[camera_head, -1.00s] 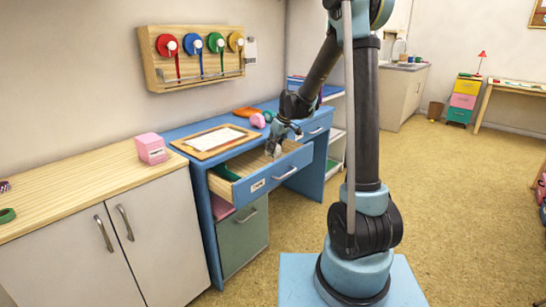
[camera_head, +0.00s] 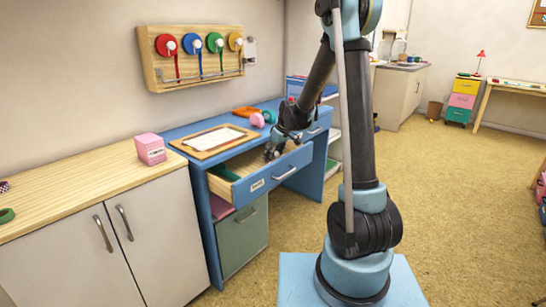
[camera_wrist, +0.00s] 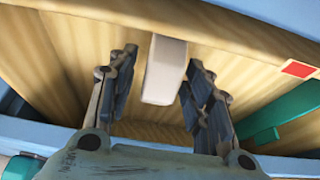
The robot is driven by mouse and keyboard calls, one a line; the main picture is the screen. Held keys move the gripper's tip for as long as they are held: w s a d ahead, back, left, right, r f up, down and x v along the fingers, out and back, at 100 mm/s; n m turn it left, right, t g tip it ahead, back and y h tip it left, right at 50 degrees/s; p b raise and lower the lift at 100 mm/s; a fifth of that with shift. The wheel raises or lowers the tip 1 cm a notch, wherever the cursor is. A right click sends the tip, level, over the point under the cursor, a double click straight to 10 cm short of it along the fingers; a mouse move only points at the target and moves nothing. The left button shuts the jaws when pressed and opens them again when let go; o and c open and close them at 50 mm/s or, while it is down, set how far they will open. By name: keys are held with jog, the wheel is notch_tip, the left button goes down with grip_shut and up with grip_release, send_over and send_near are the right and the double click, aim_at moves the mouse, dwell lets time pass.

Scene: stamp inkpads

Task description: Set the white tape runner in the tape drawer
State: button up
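The white tape runner (camera_wrist: 165,70) lies inside the open wooden drawer (camera_wrist: 240,40), seen in the wrist view. My gripper (camera_wrist: 160,80) is open over the drawer, with one finger on each side of the white runner. A gap shows on its left side; the right finger is very close, and I cannot tell if it touches. In the head view my gripper (camera_head: 270,152) is down at the right part of the open blue-fronted drawer (camera_head: 271,177). The runner is hidden there.
A green item (camera_wrist: 285,112) lies in the drawer's right part in the wrist view, near a red square (camera_wrist: 297,69). On the blue desk are a clipboard (camera_head: 213,141) and a pink object (camera_head: 257,120). A pink box (camera_head: 150,149) stands on the left cabinet.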

jog(key=v, duration=1.2)
jog(key=s+d+r+m, duration=0.2)
jog(key=s+d+r, duration=0.1)
jog(key=s+d, duration=0.5)
jog(key=s+d+f+m+h, duration=0.1)
jog(key=s+d+f+m, duration=0.1)
jog(key=s, duration=0.8)
jog(key=s+d+f+m+h, duration=0.1)
jog(key=s+d+f+m, duration=0.2)
jog(key=s+d, duration=0.3)
jog(key=s+d+f+m+h, duration=0.1)
jog(key=s+d+f+m, duration=0.2)
jog(key=s, duration=1)
jog(key=shift+s+d+f+g, duration=0.35)
jog(key=shift+d+f, duration=0.25)
jog(key=shift+d, duration=0.2)
jog(key=shift+w+f, duration=0.2)
jog(key=shift+w, duration=0.15)
